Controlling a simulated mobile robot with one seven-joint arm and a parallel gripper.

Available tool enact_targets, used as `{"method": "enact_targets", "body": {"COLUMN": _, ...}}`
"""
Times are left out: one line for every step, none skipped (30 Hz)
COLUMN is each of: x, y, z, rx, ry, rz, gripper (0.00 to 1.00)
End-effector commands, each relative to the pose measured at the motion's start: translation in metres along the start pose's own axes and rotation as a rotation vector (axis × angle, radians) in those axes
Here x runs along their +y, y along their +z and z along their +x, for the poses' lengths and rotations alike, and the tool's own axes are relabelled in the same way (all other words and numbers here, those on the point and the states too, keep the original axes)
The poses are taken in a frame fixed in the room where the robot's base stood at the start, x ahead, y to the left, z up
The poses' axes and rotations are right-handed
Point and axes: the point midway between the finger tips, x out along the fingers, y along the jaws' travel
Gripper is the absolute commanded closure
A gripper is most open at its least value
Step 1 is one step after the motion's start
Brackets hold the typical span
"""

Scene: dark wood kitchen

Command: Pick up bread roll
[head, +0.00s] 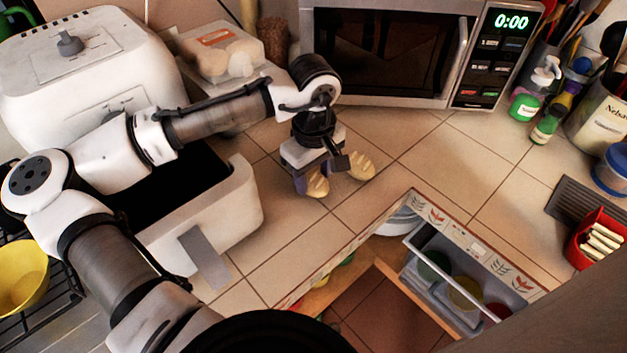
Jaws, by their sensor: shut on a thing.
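My gripper (322,172) points down over the counter in front of the microwave. It is shut on a golden-brown bread roll (317,186), which shows below the fingers and is partly hidden by them. A second rounded bread piece (361,167) with a scored top lies just right of the gripper. The dark right finger covers the space between the two pieces. I cannot tell whether the held roll touches the counter.
A microwave (385,50) stands behind the gripper. A white appliance (85,75) with an open drawer (240,200) is at left. A pack of eggs (220,52) sits behind my arm. An open kitchen drawer (420,255) is at front right.

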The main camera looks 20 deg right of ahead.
Motion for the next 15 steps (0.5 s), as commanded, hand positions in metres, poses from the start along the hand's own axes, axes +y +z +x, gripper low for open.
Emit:
{"method": "enact_targets", "body": {"x": 0.000, "y": 0.000, "z": 0.000, "rx": 0.000, "ry": 0.000, "rz": 0.000, "gripper": 0.75}}
{"method": "enact_targets", "body": {"x": 0.000, "y": 0.000, "z": 0.000, "rx": 0.000, "ry": 0.000, "rz": 0.000, "gripper": 0.75}}
{"method": "enact_targets", "body": {"x": 0.000, "y": 0.000, "z": 0.000, "rx": 0.000, "ry": 0.000, "rz": 0.000, "gripper": 0.75}}
{"method": "enact_targets", "body": {"x": 0.000, "y": 0.000, "z": -0.001, "rx": 0.000, "ry": 0.000, "rz": 0.000, "gripper": 0.75}}
{"method": "enact_targets", "body": {"x": 0.000, "y": 0.000, "z": -0.001, "rx": 0.000, "ry": 0.000, "rz": 0.000, "gripper": 0.75}}
{"method": "enact_targets", "body": {"x": 0.000, "y": 0.000, "z": -0.003, "rx": 0.000, "ry": 0.001, "rz": 0.000, "gripper": 0.75}}
{"method": "enact_targets", "body": {"x": 0.000, "y": 0.000, "z": -0.004, "rx": 0.000, "ry": 0.001, "rz": 0.000, "gripper": 0.75}}
{"method": "enact_targets", "body": {"x": 0.000, "y": 0.000, "z": -0.006, "rx": 0.000, "ry": 0.001, "rz": 0.000, "gripper": 0.75}}
{"method": "enact_targets", "body": {"x": 0.000, "y": 0.000, "z": -0.009, "rx": 0.001, "ry": 0.001, "rz": 0.000, "gripper": 0.75}}
{"method": "enact_targets", "body": {"x": 0.000, "y": 0.000, "z": -0.012, "rx": 0.001, "ry": 0.001, "rz": -0.001, "gripper": 0.75}}
{"method": "enact_targets", "body": {"x": 0.001, "y": -0.001, "z": -0.016, "rx": 0.002, "ry": 0.001, "rz": -0.001, "gripper": 0.75}}
{"method": "enact_targets", "body": {"x": 0.001, "y": -0.001, "z": -0.021, "rx": 0.002, "ry": 0.002, "rz": -0.001, "gripper": 0.75}}
{"method": "enact_targets", "body": {"x": 0.000, "y": -0.001, "z": -0.026, "rx": 0.002, "ry": 0.001, "rz": -0.001, "gripper": 0.75}}
{"method": "enact_targets", "body": {"x": 0.000, "y": -0.001, "z": -0.032, "rx": 0.002, "ry": 0.002, "rz": -0.001, "gripper": 0.75}}
{"method": "enact_targets", "body": {"x": 0.001, "y": -0.001, "z": -0.040, "rx": 0.002, "ry": 0.002, "rz": -0.001, "gripper": 0.75}}
